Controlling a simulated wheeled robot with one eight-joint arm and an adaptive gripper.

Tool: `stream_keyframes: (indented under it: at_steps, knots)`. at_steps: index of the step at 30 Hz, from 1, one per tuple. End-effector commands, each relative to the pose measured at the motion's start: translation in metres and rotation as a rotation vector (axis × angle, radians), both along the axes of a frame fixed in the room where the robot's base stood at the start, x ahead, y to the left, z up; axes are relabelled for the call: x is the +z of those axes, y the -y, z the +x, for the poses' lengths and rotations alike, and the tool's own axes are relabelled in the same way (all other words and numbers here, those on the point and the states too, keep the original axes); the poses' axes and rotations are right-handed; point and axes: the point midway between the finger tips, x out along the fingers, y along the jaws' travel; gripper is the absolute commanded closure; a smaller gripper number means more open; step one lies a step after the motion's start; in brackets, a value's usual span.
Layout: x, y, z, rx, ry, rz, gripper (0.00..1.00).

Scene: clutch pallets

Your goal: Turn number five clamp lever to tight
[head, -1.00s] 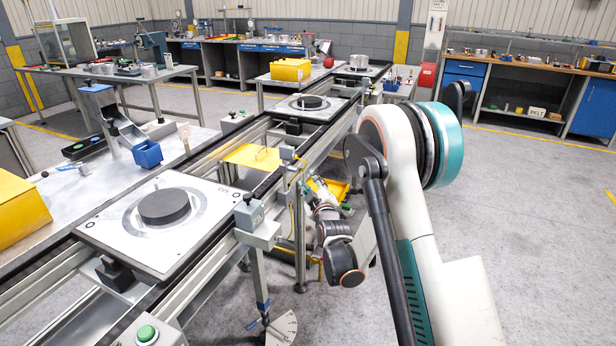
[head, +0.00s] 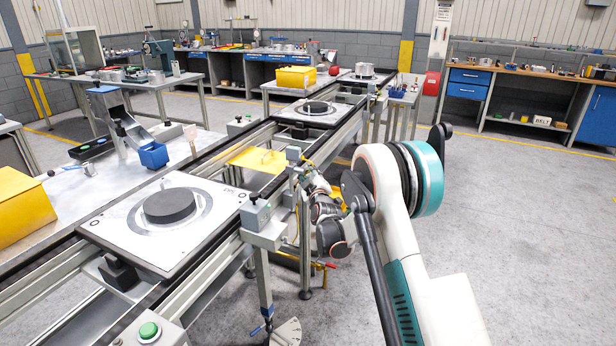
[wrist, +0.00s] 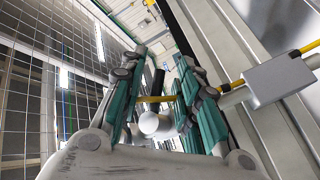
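In the wrist view my gripper (wrist: 162,62) has its two teal-padded fingers spread apart. Between them is a short dark lever handle (wrist: 157,80) with a pale round hub (wrist: 150,122) nearer the camera. A gap shows between the handle and the fingers, and I see no grip on it. I cannot read a number there, so I cannot tell if it is lever five. In the head view my gripper is mostly hidden by the conveyor frame and my wrist links. A separate blue-handled lever (head: 257,329) sits by a pale marked quadrant plate (head: 287,332) at the bottom.
A conveyor (head: 205,290) runs diagonally, carrying pallets such as the near white pallet (head: 120,222) with a dark disc (head: 169,205). In the wrist view a yellow conduit (wrist: 230,86) and grey box (wrist: 278,80) lie close on the right. Open floor (head: 520,220) lies to the right.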

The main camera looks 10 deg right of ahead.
Motion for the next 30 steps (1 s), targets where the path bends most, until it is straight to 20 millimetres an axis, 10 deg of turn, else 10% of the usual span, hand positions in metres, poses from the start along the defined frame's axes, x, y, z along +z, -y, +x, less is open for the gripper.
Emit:
stream_keyframes:
  at_steps: [14, 19, 30]
  knots:
    - [0.001, 0.000, 0.017, 0.000, 0.000, 0.000, 0.70]
    - [0.001, 0.000, 0.017, 0.000, 0.000, 0.000, 1.00]
    - [0.000, -0.001, 0.016, 0.003, -0.008, 0.005, 1.00]
